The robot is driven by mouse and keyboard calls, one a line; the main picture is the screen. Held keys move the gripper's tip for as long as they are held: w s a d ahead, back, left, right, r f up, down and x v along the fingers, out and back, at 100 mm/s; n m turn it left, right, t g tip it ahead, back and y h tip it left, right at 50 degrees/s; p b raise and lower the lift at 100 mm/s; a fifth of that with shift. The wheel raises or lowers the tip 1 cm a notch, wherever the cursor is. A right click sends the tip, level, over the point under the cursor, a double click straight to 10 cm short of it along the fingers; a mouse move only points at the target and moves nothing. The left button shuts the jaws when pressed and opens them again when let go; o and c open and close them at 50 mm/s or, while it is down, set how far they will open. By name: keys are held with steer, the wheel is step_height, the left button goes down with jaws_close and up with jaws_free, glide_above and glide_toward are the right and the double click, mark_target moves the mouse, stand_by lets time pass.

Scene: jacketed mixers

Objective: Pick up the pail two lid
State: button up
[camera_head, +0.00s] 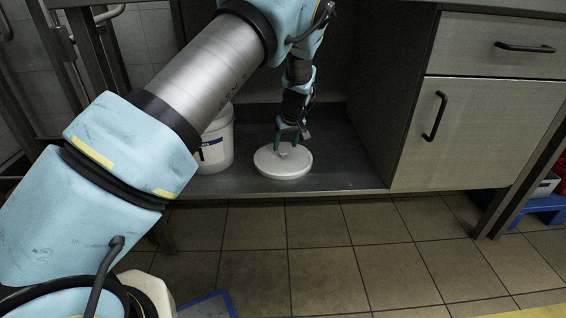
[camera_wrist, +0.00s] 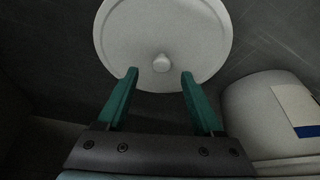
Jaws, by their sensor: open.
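A round white lid (camera_head: 283,164) with a small knob lies flat on the dark cabinet floor in the head view. It also shows in the wrist view (camera_wrist: 165,25), its knob (camera_wrist: 161,63) lying between and just beyond the fingertips. My gripper (camera_head: 291,137) points down above the lid. In the wrist view my gripper (camera_wrist: 159,74) is open with its two green fingers apart, and nothing is held. I cannot tell exactly how high the fingertips are over the knob.
A white pail (camera_head: 217,143) with a label stands left of the lid, partly hidden by my arm. It is at the right in the wrist view (camera_wrist: 252,105). The cabinet's dark side panel (camera_head: 385,100) rises to the right. Cabinet floor right of the lid is clear.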

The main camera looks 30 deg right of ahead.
mark_target(283, 151)
steer(key=b+x, duration=0.1)
steer(key=x, duration=0.2)
steer(key=shift+w+a+f, duration=0.1)
steer(key=shift+w+f, duration=0.1)
steer(key=shift+f, duration=0.1)
steer(key=shift+r, duration=0.1)
jaws_close()
